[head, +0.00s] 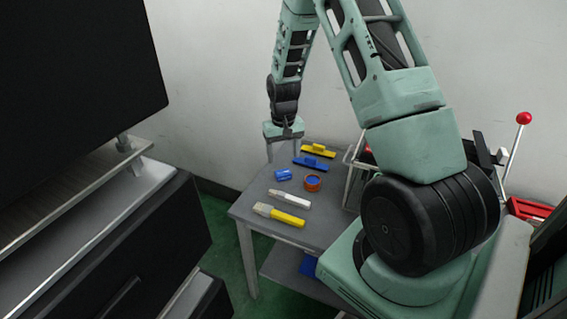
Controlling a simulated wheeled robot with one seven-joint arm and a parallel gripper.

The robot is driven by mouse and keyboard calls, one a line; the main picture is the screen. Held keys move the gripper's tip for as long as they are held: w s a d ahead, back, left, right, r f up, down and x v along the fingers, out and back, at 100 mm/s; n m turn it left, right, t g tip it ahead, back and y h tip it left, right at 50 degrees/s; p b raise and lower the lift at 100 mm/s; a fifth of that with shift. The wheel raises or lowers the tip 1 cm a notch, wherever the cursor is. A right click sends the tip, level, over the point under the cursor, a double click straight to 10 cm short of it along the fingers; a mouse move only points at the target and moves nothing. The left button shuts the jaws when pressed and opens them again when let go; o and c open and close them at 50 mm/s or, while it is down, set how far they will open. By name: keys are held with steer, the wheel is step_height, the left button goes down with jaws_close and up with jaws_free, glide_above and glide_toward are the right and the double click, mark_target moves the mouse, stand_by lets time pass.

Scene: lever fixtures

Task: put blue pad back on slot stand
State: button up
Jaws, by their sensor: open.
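A flat blue piece with a raised grip (311,164) lies near the back of the small grey table (247,207). A second blue flat thing (309,266) shows partly on the lower shelf. I cannot tell for certain which is the blue pad. A pale metal frame (351,176) at the table's right side may be the slot stand; my arm hides most of it. My gripper (283,152) points down at the table's back left, fingers apart, with nothing seen between them. It is left of the flat blue piece and apart from it in the picture.
A yellow gripped piece (318,151), blue cylinder (283,174), orange ring (313,183), white-bodied tool (290,199) and yellow-handled brush (279,215) lie on the table. Dark drawers (120,255) stand left. A red-knobbed lever (523,119) stands right. Green floor shows between drawers and table.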

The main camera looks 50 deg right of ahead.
step_height(320, 180, up, 5)
steer(key=shift+r+p, duration=0.1)
steer(key=shift+p, duration=0.25)
steer(key=shift+s, duration=0.1)
stand_by(0.4)
